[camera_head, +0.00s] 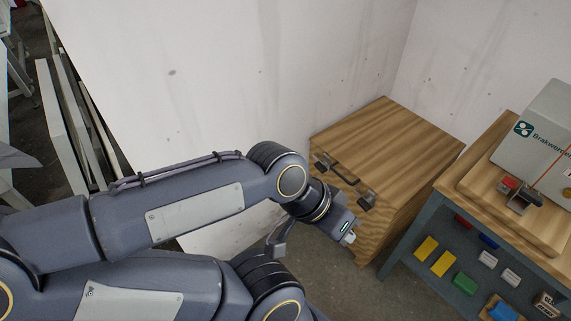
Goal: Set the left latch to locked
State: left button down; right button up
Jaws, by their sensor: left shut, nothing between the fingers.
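A wooden box (385,140) stands against the white wall. Its left side carries two dark metal latches with a dark handle (343,172) between them. The left latch (322,161) is at the far upper end of that side. The other latch (367,200) is nearer the front corner. I cannot tell the position of the left latch's lever at this size. My left gripper (348,238) is shut and empty, below and in front of the nearer latch, apart from both latches as far as I can see. My right gripper is not in view.
A workbench (480,225) with a grey machine (545,135) stands to the right of the box. Several coloured blocks lie on its lower shelf. The white wall (220,70) rises behind the box. Bare floor (330,290) lies in front of it.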

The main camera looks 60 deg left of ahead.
aim_at(320, 167)
jog(key=u, duration=1.6)
